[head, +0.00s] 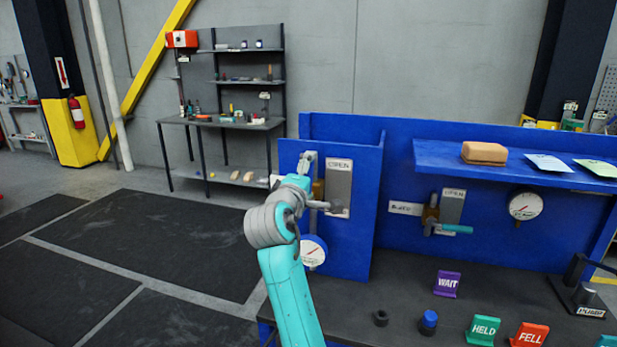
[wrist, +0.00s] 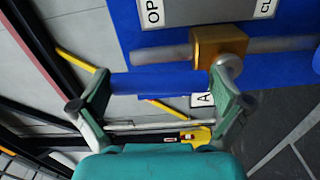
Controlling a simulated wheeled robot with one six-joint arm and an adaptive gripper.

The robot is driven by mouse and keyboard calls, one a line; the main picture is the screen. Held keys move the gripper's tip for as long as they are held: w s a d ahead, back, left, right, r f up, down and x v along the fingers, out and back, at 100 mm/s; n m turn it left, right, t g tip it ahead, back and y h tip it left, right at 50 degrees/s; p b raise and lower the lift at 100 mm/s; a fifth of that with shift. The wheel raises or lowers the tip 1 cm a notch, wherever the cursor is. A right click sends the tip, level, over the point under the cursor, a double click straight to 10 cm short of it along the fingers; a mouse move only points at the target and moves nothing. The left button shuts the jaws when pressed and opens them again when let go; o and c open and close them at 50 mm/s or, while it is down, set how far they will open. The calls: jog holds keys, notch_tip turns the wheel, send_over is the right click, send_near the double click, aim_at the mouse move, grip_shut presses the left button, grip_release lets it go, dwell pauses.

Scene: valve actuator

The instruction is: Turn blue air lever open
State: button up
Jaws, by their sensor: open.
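In the wrist view a blue bar (wrist: 160,83), which looks like the air lever's handle, spans the space between the fingertips of my gripper (wrist: 159,88). It lies roughly parallel to the pipe (wrist: 165,53). The brass valve body (wrist: 218,42) with a silver round pivot sits beside the right finger. A plate (wrist: 205,10) behind reads "OP" at its left end and "CL" at its right. In the head view my open gripper (head: 313,183) is at the left valve, in front of the plate (head: 339,187). There it hides the handle. I cannot tell whether the fingers touch it.
A gauge (head: 313,250) sits just below my gripper. A blue side wall (head: 366,210) stands to its right. Beyond it are a second valve with a teal handle (head: 457,229), a gauge (head: 525,205) and a shelf (head: 440,160). Signs such as WAIT (head: 447,284) stand on the bench.

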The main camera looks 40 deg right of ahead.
jog(key=shift+a, duration=0.1)
jog(key=v, duration=1.2)
jog(key=shift+f, duration=0.1)
jog(key=s+a+f+n+t+y, duration=0.2)
jog(key=f+y, duration=0.1)
jog(key=f, duration=0.7)
jog(key=s+a+f+n+t+y, duration=0.1)
jog(key=s+a+f+t+y, duration=0.1)
jog(key=f, duration=0.8)
jog(key=s+a+f+y, duration=0.2)
jog(key=s+f+y, duration=0.1)
jog(key=s+f, duration=0.35)
jog(key=s+a+f+y, duration=0.2)
jog(key=s+a+f, duration=0.1)
jog(key=s+f, duration=0.3)
jog(key=s+a+f+m+y, duration=0.2)
jog(key=s+f, duration=0.1)
jog(key=s, duration=0.4)
jog(key=s+a+f+m+y, duration=0.1)
jog(key=s+f, duration=0.2)
jog(key=s, duration=0.4)
jog(key=s+r+m, duration=0.2)
jog(key=s+m, duration=0.1)
jog(key=s, duration=0.5)
jog(key=s+a+r+m+y, duration=0.1)
jog(key=s+r+m, duration=0.1)
jog(key=s, duration=0.7)
jog(key=shift+m, duration=0.8)
